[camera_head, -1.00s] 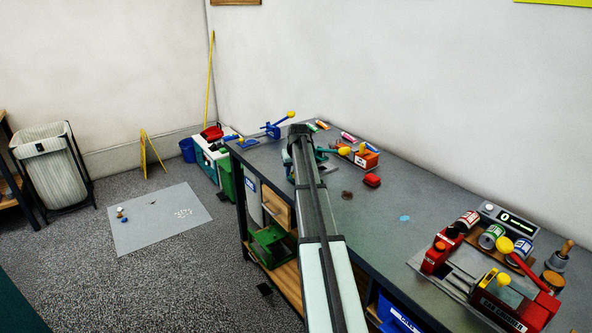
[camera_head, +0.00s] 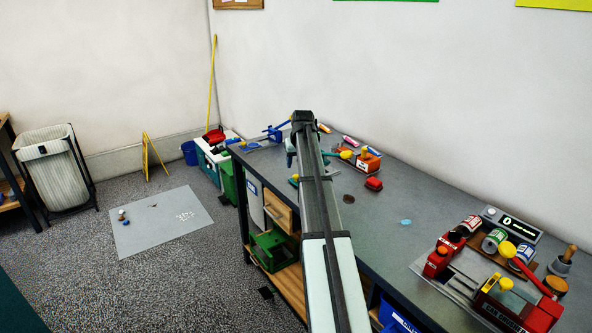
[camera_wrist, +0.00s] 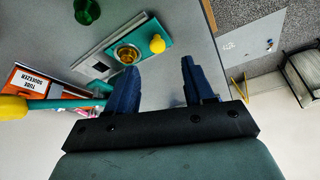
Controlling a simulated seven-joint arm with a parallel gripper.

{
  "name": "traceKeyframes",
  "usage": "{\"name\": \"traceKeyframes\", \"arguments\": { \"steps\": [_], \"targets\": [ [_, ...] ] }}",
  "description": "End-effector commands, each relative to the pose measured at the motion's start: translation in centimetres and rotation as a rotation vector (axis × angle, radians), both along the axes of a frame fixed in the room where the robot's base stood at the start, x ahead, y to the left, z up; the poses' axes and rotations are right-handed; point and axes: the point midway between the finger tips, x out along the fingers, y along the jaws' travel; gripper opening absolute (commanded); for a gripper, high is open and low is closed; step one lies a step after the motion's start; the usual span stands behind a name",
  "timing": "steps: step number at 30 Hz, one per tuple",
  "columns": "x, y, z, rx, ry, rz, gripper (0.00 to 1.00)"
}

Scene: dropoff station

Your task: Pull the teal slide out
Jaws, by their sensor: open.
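The teal slide (camera_wrist: 143,42) shows in the wrist view as a flat teal plate with a yellow knob (camera_wrist: 157,44) at one end. A brass-coloured round cup (camera_wrist: 127,53) sits on it. The plate lies on a grey base on the bench. My gripper (camera_wrist: 158,68) is open and empty, its two dark blue fingers apart. The fingertips show just below the plate in the picture and appear apart from it. In the head view my arm hides most of the slide; only a small teal and yellow bit (camera_head: 294,180) shows left of the arm.
The orange tube squeezer (camera_wrist: 30,82), with a teal lever and yellow ball (camera_wrist: 12,108), stands close by. A green object (camera_wrist: 87,11) lies near the slide. On the bench (camera_head: 385,205) are a red block (camera_head: 374,184) and a red can crusher (camera_head: 500,300) at right.

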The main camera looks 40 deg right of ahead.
Motion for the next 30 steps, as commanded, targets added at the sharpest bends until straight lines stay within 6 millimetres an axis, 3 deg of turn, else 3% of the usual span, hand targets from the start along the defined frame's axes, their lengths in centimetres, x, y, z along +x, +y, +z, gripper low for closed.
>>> {"name": "traceKeyframes", "arguments": {
  "steps": [6, 12, 30],
  "targets": [
    [-1.3, 0.6, 3.5, -0.001, -0.002, 0.000, 0.52],
    [-2.0, 0.9, 5.2, 0.000, -0.001, 0.000, 0.52],
    [-2.1, 0.9, 5.6, 0.001, 0.000, 0.000, 0.52]
  ]
}}
